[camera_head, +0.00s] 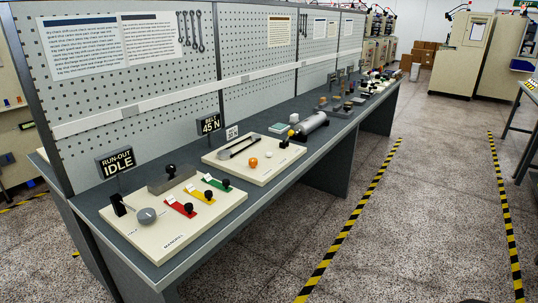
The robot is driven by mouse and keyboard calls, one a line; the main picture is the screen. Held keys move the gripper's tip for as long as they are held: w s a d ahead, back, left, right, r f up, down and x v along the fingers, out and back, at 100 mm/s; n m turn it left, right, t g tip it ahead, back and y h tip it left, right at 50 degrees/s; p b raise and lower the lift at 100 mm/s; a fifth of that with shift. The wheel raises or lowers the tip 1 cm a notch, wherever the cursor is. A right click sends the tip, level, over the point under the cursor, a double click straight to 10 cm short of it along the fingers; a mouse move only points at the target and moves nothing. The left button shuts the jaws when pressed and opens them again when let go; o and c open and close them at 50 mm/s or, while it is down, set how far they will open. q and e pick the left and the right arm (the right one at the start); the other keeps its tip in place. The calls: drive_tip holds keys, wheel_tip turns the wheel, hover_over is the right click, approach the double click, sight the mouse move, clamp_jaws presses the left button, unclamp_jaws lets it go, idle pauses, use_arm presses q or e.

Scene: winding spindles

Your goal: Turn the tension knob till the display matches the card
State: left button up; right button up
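A dark display (210,125) reading "BELT 45 N" stands behind the second cream board (225,162) on the long workbench. A small white card (232,132) stands just right of it; its print is too small to read surely. An orange knob (253,162) sits on this board, in front of a dark belt loop (240,147). A small pale round part (268,155) is right of it. No label shows which is the tension knob. Neither of my grippers is in view.
A grey cylinder (310,122) lies farther along. A pegboard backs the bench (185,268). The floor in front is clear.

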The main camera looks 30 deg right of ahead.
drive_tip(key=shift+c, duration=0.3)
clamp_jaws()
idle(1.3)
